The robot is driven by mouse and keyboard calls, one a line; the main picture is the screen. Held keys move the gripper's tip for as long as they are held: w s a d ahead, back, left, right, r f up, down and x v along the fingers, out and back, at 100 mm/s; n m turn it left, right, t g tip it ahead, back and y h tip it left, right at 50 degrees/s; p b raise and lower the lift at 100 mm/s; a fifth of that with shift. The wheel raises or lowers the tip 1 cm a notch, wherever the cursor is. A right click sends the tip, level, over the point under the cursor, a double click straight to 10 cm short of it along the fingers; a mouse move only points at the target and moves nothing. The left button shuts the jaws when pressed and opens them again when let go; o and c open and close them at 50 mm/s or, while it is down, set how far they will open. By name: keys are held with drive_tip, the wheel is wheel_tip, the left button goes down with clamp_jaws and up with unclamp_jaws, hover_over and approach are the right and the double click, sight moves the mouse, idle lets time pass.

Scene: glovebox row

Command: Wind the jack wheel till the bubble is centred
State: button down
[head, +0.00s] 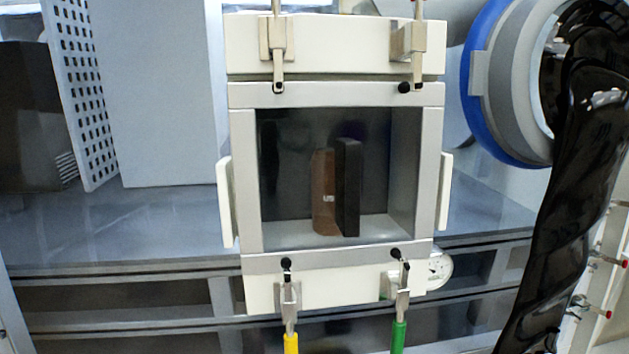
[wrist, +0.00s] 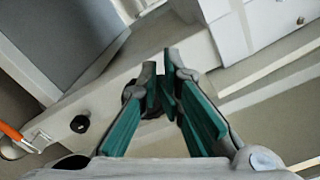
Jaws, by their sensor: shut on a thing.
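In the wrist view, my gripper (wrist: 168,72) has its green-padded fingers drawn together near the middle of the picture. The fingertips are shut on a small dark piece (wrist: 154,98), mostly hidden between them. I cannot tell from its visible part whether this is the jack wheel. A pale bar with a black knob (wrist: 80,123) lies beyond and to the left of the fingers. My gripper does not show in the head view. I cannot make out a bubble in either view.
The head view shows a windowed box (head: 236,170) with a brown item (head: 323,190) and a dark slab (head: 348,187) inside. Clamps with yellow (head: 291,343) and green (head: 398,337) handles hang below. A round dial (head: 441,268) sits lower right. A blue-ringed port (head: 478,80) is at right.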

drive_tip(key=s, duration=0.4)
drive_tip(key=shift+s+d, duration=0.2)
drive_tip(key=shift+s, duration=0.15)
drive_tip(key=c, duration=1.8)
unclamp_jaws()
drive_tip(key=shift+c, duration=0.2)
drive_tip(key=shift+r, duration=0.1)
